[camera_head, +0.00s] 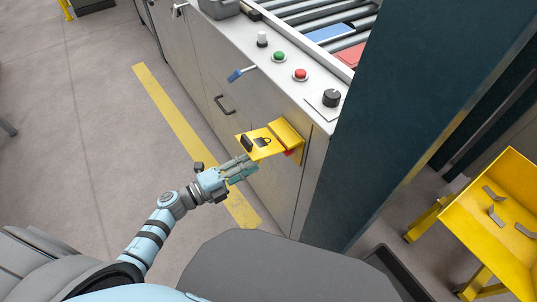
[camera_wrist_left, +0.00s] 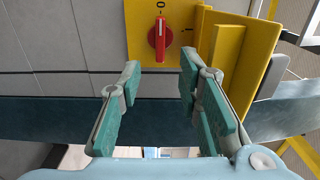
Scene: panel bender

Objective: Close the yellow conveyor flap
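The yellow flap (camera_head: 268,149) stands open, sticking out from the grey cabinet's side. A padlock mark and a small black part show on its face. In the left wrist view the yellow flap (camera_wrist_left: 243,55) stands at the right, beside a yellow plate (camera_wrist_left: 180,20) with a red rotary switch (camera_wrist_left: 158,40). My left gripper (camera_head: 243,167) is close to the flap's outer end, on its near side in the picture. In the wrist view the left gripper (camera_wrist_left: 160,70) is open and empty, its teal fingers apart. Contact with the flap cannot be told. My right gripper is not in view.
The cabinet top carries a green button (camera_head: 279,56), a red button (camera_head: 300,74) and a black knob (camera_head: 331,97). A blue-tagged key (camera_head: 240,74) and a handle (camera_head: 223,104) project from its side. A dark panel (camera_head: 390,120) rises at right.

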